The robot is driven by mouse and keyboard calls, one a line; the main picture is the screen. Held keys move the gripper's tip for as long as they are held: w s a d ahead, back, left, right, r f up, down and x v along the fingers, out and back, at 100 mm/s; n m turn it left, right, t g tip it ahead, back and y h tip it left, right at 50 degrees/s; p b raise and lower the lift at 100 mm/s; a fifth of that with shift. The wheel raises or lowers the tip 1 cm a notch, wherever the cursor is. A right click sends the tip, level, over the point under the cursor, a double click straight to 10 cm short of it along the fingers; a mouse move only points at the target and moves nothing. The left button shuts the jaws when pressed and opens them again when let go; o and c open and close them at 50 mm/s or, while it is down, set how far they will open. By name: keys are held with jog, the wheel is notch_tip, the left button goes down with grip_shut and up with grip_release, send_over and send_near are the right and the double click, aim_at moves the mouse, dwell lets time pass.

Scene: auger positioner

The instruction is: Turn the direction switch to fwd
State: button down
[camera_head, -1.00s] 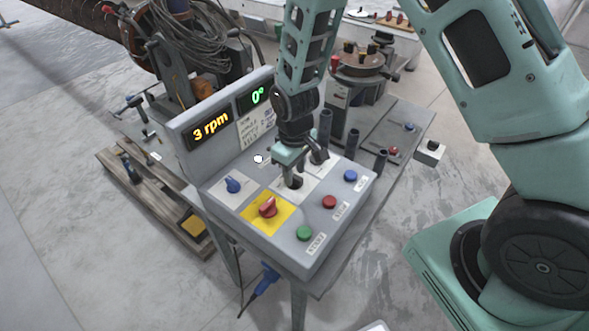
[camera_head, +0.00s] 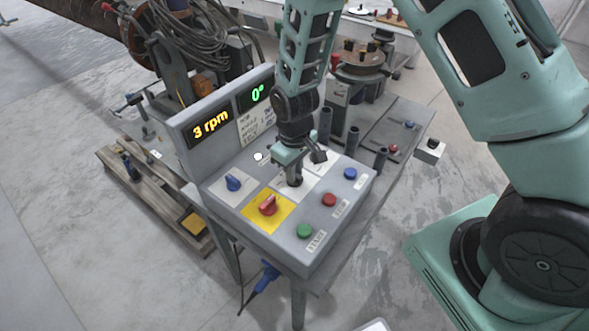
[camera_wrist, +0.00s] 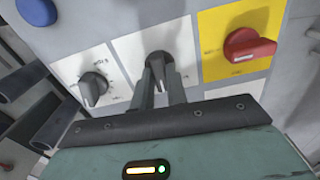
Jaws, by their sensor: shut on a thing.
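My gripper (camera_head: 290,172) is over the middle of the sloping grey control panel (camera_head: 250,212). In the wrist view its two fingers (camera_wrist: 161,84) stand on either side of a dark grey lever knob (camera_wrist: 158,66) on a white plate, shut on it. This looks like the direction switch, but its label is too blurred and covered to read. The knob's pointing is partly hidden by the fingers. A second dark knob (camera_wrist: 93,86) on a white plate sits to its left. A red switch (camera_wrist: 247,46) on a yellow plate sits to its right; it also shows in the head view (camera_head: 268,205).
Upright displays read 3 rpm (camera_head: 210,124) and 0° (camera_head: 257,94). Dark upright tubes (camera_head: 352,139) stand close behind the gripper.

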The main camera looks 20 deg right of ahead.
jog(key=m, duration=0.4)
jog(key=shift+m, duration=2.1)
jog(key=c, duration=1.4)
grip_release()
notch_tip(320, 180, up, 18)
jog(key=b, duration=0.1)
jog(key=shift+f+b, duration=0.25)
jog(key=shift+b, duration=0.15)
